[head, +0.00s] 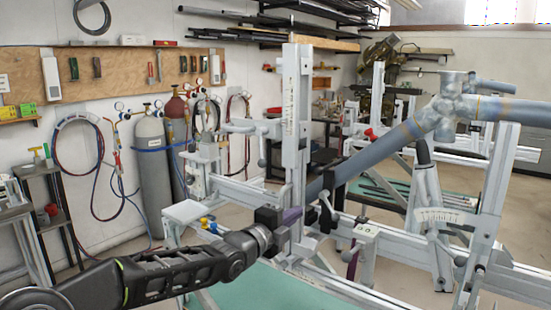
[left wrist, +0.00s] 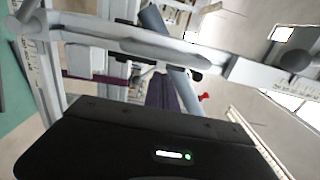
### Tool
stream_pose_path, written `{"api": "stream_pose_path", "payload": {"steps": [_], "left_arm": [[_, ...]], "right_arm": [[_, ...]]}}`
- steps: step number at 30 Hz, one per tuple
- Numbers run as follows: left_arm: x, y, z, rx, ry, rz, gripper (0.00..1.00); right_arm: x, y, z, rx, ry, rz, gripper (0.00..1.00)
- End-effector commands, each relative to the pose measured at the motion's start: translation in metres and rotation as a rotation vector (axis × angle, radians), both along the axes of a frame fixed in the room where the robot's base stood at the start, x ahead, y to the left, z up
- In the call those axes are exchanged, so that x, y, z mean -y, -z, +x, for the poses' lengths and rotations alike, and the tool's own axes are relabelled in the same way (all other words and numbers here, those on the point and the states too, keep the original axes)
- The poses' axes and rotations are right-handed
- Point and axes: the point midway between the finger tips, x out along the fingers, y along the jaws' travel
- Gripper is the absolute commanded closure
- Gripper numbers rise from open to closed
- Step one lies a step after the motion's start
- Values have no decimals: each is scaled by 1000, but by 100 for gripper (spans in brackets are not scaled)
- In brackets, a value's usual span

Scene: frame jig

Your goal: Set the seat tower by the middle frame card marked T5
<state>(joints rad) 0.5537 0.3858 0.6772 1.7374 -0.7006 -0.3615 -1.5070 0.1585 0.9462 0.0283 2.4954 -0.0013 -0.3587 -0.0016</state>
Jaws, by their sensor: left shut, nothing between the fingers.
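My left arm comes in from the lower left. My left gripper (head: 290,214) is shut and empty at the lower part of this upright, by its black clamp parts; I cannot tell whether it touches them. In the left wrist view, its purple fingers (left wrist: 160,92) are partly hidden by the black gripper body. I cannot make out a frame card marked T5. My right gripper is not in view.
Grey-blue frame tubes (head: 400,135) run across the jig at the right. A white angle scale (head: 445,216) sits on the right support. Gas cylinders (head: 152,155) and a tool board (head: 130,72) are at the left wall. A green surface (head: 265,292) lies below the jig.

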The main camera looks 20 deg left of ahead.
Motion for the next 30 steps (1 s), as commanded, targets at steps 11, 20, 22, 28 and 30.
{"api": "stream_pose_path", "payload": {"steps": [11, 20, 22, 28, 30], "left_arm": [[-17, -3, 7, 0, -1, 0, 100], [-33, -3, 13, 0, -5, 0, 100], [-34, -1, 13, 2, -4, -1, 100], [-35, -1, 14, 1, -5, 1, 100], [-35, -1, 14, 1, -4, 1, 100]], "right_arm": [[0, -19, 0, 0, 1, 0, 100], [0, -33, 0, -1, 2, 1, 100], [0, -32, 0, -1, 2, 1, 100], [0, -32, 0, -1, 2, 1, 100], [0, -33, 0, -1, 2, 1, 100]]}}
